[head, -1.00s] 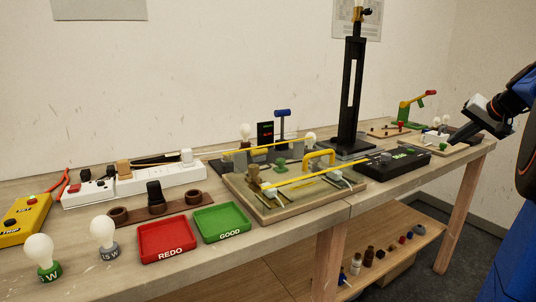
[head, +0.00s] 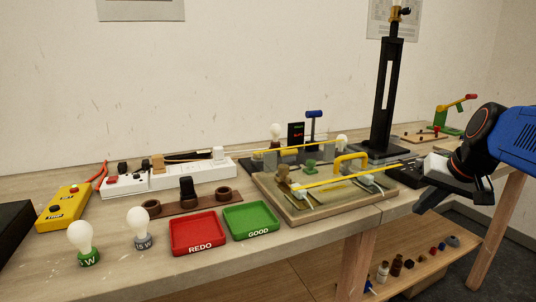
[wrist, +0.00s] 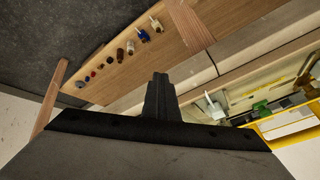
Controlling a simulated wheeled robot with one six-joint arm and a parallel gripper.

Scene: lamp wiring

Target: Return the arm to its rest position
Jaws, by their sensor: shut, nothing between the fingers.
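My gripper (head: 420,208) is at the right in the head view, by the front edge of the workbench (head: 300,246) and just right of the wooden wiring board. It is shut and empty. In the wrist view my gripper (wrist: 160,80) shows as closed dark fingers pointing over the bench's edge and the lower shelf (wrist: 150,65). My blue and black arm comes in from the right edge and hides part of the bench's right end.
The wiring board (head: 300,216) with a yellow handle (head: 350,162) is close left of my gripper. A tall black stand (head: 385,100) rises behind. Red (head: 198,232) and green (head: 250,221) trays and two bulbs stand left. Small parts lie on the lower shelf (head: 440,262).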

